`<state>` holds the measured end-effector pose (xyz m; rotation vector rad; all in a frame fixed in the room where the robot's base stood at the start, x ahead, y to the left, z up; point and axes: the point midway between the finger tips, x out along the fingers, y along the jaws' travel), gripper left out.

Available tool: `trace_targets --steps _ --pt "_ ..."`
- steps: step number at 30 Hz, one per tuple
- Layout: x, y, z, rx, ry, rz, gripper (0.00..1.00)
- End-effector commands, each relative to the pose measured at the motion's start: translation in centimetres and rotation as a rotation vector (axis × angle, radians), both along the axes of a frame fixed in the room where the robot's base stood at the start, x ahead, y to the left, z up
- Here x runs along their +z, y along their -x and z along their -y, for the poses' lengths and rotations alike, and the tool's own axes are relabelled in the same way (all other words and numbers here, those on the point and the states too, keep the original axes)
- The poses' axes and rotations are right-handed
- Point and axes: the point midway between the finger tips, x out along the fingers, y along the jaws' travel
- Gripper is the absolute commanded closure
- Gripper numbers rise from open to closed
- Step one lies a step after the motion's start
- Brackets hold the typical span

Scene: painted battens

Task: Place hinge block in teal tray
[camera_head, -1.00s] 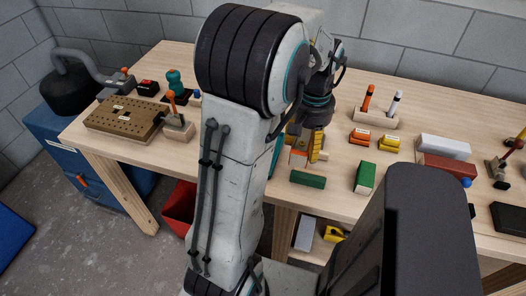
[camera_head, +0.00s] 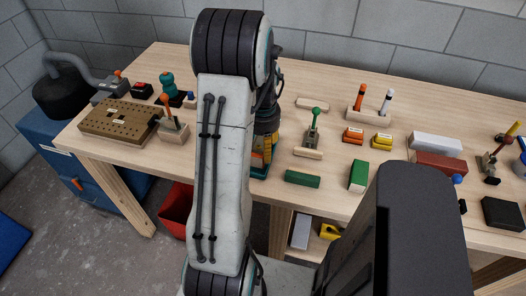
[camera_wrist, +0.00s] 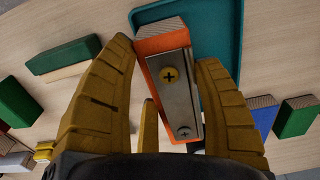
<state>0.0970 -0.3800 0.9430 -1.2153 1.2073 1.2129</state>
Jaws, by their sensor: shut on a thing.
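The hinge block (camera_wrist: 152,44) is orange with pale wood ends and a metal plate carrying two screws. In the wrist view it is between the yellow fingers of my gripper (camera_wrist: 165,72), which is shut on it. The teal tray (camera_wrist: 225,40) lies beyond the block in the wrist view, partly hidden by the block and the right finger. In the head view my arm hides most of the tray, and a teal edge (camera_head: 261,173) shows beside it. My gripper (camera_head: 258,153) is partly hidden there too, low over the bench's front edge.
A green block (camera_head: 303,179) and an upright green block (camera_head: 358,175) stand to the right. A green-handled clamp (camera_head: 313,130) stands behind them. A perforated board (camera_head: 117,117) and an orange-handled clamp (camera_head: 172,125) are to the left. A red bin (camera_head: 176,211) is below the bench.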

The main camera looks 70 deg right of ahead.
Motion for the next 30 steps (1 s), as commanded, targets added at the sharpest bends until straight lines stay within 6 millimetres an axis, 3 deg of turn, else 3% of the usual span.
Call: trace_targets --steps 7,21,22,30 --pt "-2.4 0.0 0.0 0.000 -0.001 0.000 0.75" --pt "-3.0 0.0 0.0 0.000 0.000 0.000 0.75" --pt "-3.0 0.0 0.0 0.000 0.000 0.000 0.36" --pt "-2.9 0.0 0.0 0.000 -0.001 0.000 0.15"
